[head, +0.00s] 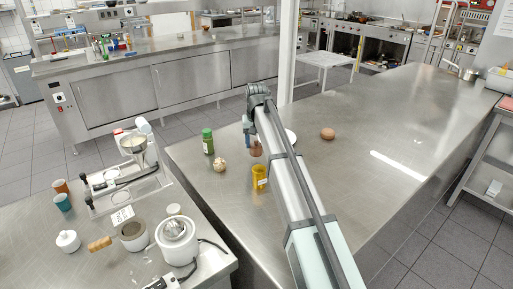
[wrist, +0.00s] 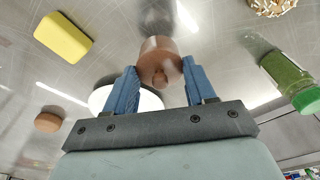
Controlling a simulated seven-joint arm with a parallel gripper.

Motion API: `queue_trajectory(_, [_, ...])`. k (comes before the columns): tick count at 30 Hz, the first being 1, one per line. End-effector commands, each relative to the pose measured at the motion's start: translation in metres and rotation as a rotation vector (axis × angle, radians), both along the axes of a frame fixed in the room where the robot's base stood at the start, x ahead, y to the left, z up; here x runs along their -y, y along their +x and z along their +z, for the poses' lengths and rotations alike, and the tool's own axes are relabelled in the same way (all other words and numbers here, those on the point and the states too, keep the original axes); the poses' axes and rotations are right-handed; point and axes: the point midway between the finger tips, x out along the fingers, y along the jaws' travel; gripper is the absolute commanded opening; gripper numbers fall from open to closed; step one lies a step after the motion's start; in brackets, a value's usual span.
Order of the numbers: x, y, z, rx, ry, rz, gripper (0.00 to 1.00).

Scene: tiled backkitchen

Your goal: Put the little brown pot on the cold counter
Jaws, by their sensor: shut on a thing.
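The little brown pot (head: 256,149) is at the end of my arm, over the near steel worktop. In the wrist view the pot (wrist: 158,50) sits between the two blue fingers of my gripper (wrist: 160,68), its small knob facing the camera. My gripper (head: 251,137) is shut on it. I cannot tell whether the pot's base touches the worktop. A long steel counter (head: 185,85) with cabinet doors and a control panel stands at the back left, across a tiled aisle; it may be the cold counter.
A white plate (head: 291,136) lies partly behind my arm. A brown round item (head: 327,133) lies to the right. The worktop's right part is mostly clear.

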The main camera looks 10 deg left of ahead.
Motion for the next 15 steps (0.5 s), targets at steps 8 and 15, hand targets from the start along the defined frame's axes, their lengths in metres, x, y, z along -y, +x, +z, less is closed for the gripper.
queue_trajectory(8, [0.000,0.000,-0.027,0.000,0.000,0.000,0.02])
queue_trajectory(15, [0.000,0.000,-0.027,0.000,0.000,0.000,0.02])
